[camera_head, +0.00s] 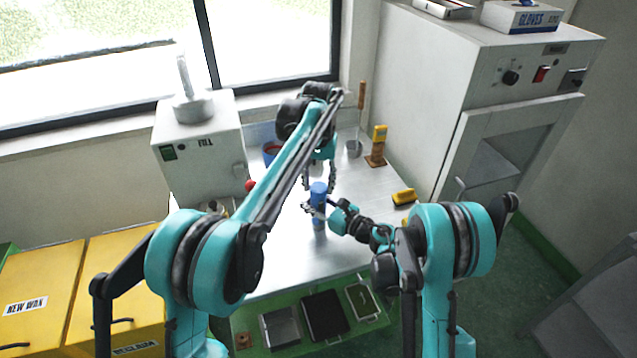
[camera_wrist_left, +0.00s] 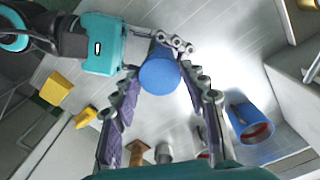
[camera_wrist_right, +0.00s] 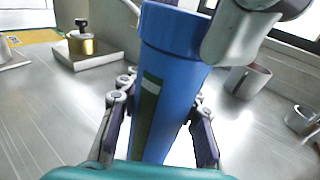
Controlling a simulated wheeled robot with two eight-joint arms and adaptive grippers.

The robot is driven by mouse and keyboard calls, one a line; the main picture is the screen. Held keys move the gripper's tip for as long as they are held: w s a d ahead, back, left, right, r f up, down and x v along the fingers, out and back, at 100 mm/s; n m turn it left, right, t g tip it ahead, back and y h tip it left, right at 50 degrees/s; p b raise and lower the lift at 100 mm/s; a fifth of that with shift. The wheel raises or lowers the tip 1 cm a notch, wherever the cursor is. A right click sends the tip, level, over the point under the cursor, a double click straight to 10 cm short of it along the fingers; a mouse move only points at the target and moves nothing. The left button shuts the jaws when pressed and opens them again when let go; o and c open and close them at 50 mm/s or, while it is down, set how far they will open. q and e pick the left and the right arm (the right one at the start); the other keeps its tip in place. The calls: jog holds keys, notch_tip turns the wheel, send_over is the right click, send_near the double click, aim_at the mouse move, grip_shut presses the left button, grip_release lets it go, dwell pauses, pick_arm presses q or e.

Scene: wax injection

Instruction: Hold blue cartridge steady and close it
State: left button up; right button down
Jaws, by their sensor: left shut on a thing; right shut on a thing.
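The blue cartridge (camera_head: 318,196) stands upright above the metal table in the middle of the head view. My right gripper (camera_head: 320,212) is shut around its body from the side; the right wrist view shows the cartridge (camera_wrist_right: 170,80), with a dark green and white label, between the fingers. My left gripper (camera_head: 318,182) comes from above and is shut on the cartridge's top end. The left wrist view shows the round blue top (camera_wrist_left: 160,76) between its fingers. Whether the top is a separate cap, and how it is seated, I cannot tell.
A white machine (camera_head: 198,150) stands at the left and a large grey cabinet (camera_head: 420,90) at the right. A blue container with a red inside (camera_wrist_left: 250,120), a grey cup (camera_head: 353,149) and a yellow block (camera_head: 403,197) are nearby. Trays (camera_head: 325,314) lie at the front.

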pick_arm(q)
jog(key=m, duration=1.7)
jog(key=shift+f, duration=0.1)
jog(key=m, duration=0.6)
jog(key=o, duration=1.3)
jog(key=shift+r, duration=2.3)
